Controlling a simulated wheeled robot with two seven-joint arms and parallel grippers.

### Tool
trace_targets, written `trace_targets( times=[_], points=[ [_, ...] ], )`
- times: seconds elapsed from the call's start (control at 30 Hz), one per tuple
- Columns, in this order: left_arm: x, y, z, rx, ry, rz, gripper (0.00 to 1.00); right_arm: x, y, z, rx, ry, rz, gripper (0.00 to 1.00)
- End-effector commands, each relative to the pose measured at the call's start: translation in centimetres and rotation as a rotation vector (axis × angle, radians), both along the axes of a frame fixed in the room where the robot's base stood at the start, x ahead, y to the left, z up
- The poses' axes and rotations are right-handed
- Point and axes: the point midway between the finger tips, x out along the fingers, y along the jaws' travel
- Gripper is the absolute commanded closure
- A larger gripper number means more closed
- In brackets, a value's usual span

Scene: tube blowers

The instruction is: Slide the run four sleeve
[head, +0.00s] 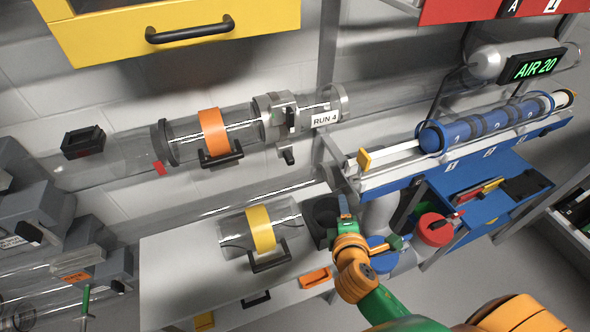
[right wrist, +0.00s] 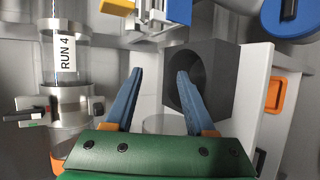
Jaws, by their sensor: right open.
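The RUN 4 pipe runs along the wall in the head view. A clear sleeve with an orange band (head: 213,132) and a black handle (head: 221,154) sits on it. A grey metal clamp collar (head: 274,116) and the RUN 4 label (head: 325,119) are to its right; the collar (right wrist: 62,100) and label (right wrist: 66,47) also show in the right wrist view. My right gripper (head: 343,203) is below and right of the collar, by a black box (head: 321,214). In the right wrist view its blue fingers (right wrist: 159,75) are apart with nothing between them. My left gripper is out of view.
A clear cylinder with a yellow band (head: 260,229) lies on the white bench (head: 190,265). A blue rack (head: 465,150) with blue capsules (head: 490,122) is at right. Red (head: 436,229) and blue (head: 378,262) lidded pots stand near my right arm. A yellow drawer (head: 180,30) hangs above.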

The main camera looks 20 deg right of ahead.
Motion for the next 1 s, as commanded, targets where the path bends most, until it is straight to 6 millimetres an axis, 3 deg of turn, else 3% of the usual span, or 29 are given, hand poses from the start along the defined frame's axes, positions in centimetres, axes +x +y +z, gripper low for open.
trace_targets(
  times=[0.1, 0.2, 0.3, 0.4, 0.73, 1.0],
  points=[
    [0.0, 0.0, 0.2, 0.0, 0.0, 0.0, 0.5, 3.7, 1.3, 3.2, -0.456, -0.064, 0.256, 0.45],
    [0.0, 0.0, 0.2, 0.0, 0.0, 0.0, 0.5, 6.0, 3.6, 5.0, -0.868, -0.101, 0.461, 0.45],
    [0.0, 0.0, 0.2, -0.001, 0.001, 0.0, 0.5, 7.3, 6.1, 5.8, -1.218, -0.123, 0.618, 0.45],
    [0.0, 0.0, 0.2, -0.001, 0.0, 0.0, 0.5, 8.0, 7.6, 5.8, -1.417, -0.134, 0.703, 0.45],
    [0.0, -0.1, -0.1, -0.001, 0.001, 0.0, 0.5, 13.9, 7.9, 5.7, -1.444, -0.132, 0.711, 0.45],
    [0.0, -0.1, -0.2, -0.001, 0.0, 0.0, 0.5, 14.8, 8.0, 5.7, -1.44, -0.132, 0.712, 0.45]
  ],
)
